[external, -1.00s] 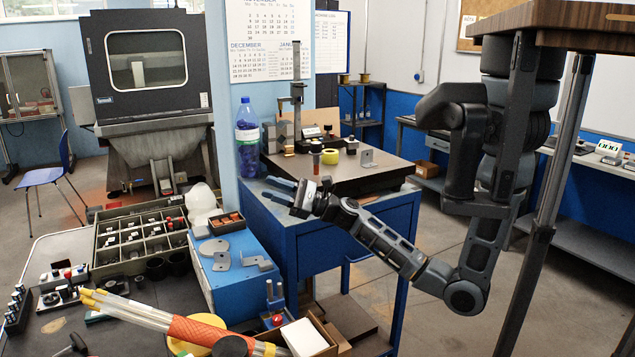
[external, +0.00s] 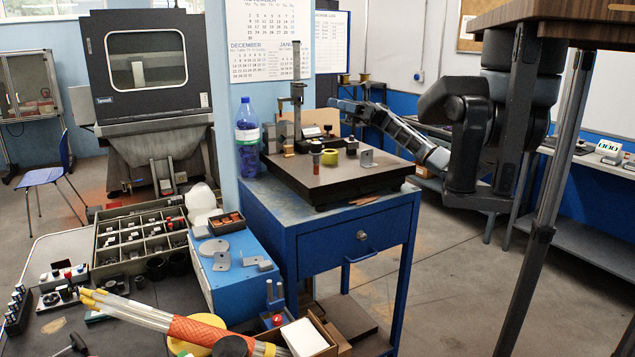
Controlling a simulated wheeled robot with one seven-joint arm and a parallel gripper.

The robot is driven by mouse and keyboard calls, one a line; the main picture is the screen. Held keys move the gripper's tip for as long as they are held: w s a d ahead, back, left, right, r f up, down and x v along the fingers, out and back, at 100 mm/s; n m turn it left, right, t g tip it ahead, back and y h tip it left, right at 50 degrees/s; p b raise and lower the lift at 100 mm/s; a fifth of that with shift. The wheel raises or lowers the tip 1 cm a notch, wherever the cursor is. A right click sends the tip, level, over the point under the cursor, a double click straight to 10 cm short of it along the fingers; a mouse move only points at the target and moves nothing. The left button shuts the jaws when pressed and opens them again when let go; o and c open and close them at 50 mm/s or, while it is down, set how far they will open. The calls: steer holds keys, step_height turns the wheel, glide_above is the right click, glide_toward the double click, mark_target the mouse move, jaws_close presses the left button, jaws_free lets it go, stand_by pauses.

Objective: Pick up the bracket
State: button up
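A small grey metal bracket (external: 367,158) with a hole stands on the dark surface plate, near its right side. Two more grey brackets lie on the blue box, one at its left (external: 222,262) and one at its right (external: 257,261). My gripper (external: 336,105) is raised above the back of the surface plate, up and to the left of the standing bracket and apart from it. The fingers are small and seen nearly side-on, so their opening is unclear. No held object shows.
The dark surface plate (external: 335,187) sits on a blue cabinet (external: 310,248). A yellow-green tape roll (external: 330,157), a dark-knobbed part (external: 351,146) and a tall height gauge (external: 297,95) stand near the bracket. A water bottle (external: 247,138) stands at the left corner.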

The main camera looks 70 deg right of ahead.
steer(key=s+d+f+m+h+b, duration=0.1)
steer(key=s+d+f+h+b, duration=0.1)
steer(key=s+d+f, duration=0.7)
steer(key=h+b, duration=0.1)
steer(key=h, duration=0.1)
glide_above(377, 162)
steer(key=v, duration=0.3)
steer(key=f, duration=0.6)
steer(key=shift+w+f, duration=0.25)
steer(key=shift+w, duration=0.05)
steer(key=shift+a+f, duration=0.1)
steer(key=shift+a, duration=0.05)
steer(key=shift+x, duration=1.2)
steer(key=shift+f+p+x, duration=0.15)
steer(key=shift+p+x, duration=0.25)
steer(key=shift+x, duration=0.85)
steer(key=shift+f+p+x, duration=0.1)
steer(key=shift+p+x, duration=0.25)
steer(key=shift+x, duration=0.85)
steer(key=shift+a, duration=0.1)
jaws_close()
